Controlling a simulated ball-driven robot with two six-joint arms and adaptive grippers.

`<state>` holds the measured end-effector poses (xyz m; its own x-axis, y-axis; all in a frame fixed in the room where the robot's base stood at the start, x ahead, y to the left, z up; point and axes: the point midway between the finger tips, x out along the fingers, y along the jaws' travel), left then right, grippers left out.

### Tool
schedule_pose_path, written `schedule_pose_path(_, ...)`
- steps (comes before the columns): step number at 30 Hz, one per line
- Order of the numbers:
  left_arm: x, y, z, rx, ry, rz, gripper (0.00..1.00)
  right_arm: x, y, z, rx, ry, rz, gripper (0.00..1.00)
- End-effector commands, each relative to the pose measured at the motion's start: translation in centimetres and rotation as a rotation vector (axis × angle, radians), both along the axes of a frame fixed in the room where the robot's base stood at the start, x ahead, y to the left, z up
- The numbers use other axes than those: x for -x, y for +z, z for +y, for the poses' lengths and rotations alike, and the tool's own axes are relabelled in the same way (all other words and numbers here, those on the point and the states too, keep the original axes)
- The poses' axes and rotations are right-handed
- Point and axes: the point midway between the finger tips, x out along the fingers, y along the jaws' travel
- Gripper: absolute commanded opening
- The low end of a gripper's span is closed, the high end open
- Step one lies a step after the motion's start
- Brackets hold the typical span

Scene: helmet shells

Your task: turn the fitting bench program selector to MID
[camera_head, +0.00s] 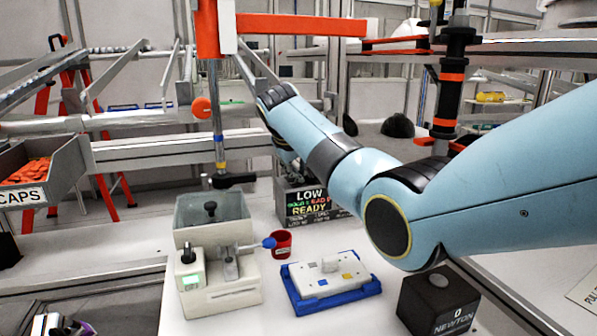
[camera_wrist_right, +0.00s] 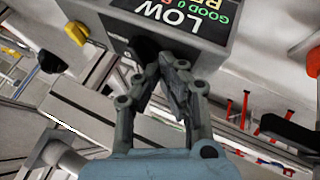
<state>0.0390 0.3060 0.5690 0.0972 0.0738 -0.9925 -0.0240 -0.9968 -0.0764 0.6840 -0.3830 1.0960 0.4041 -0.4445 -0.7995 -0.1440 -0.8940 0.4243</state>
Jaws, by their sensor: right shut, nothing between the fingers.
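The fitting bench box (camera_head: 305,207) stands at the back of the white table, partly behind my right arm in the head view. Its dark display reads LOW in white, with GOOD, BAD and READY below. In the right wrist view, the box (camera_wrist_right: 200,25) fills the top, and a dark knob-like part (camera_wrist_right: 146,48) shows under its edge. My right gripper (camera_wrist_right: 164,66) is shut and empty, its fingertips close beside that dark part; I cannot tell whether they touch. In the head view the gripper is mostly hidden behind my arm. My left gripper is not in view.
A grey-white machine with a blue-tipped lever (camera_head: 229,265), a red cup (camera_head: 281,244) and a blue tray (camera_head: 331,300) with a white plate stand on the table. A black NEWTON block (camera_head: 437,301) is at the right. A post (camera_head: 216,120) hangs above the machine.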

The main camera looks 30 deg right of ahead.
Motion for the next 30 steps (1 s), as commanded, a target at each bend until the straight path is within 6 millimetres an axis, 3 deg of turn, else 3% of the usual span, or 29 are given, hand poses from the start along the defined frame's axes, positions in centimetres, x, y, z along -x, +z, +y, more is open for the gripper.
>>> schedule_pose_path(20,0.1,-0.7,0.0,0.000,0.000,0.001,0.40,-0.4,-0.1,-0.5,0.000,-0.118,0.000,0.00)
schedule_pose_path(30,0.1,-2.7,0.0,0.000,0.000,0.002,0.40,-0.8,-0.3,-0.8,0.000,-0.274,0.001,0.00)
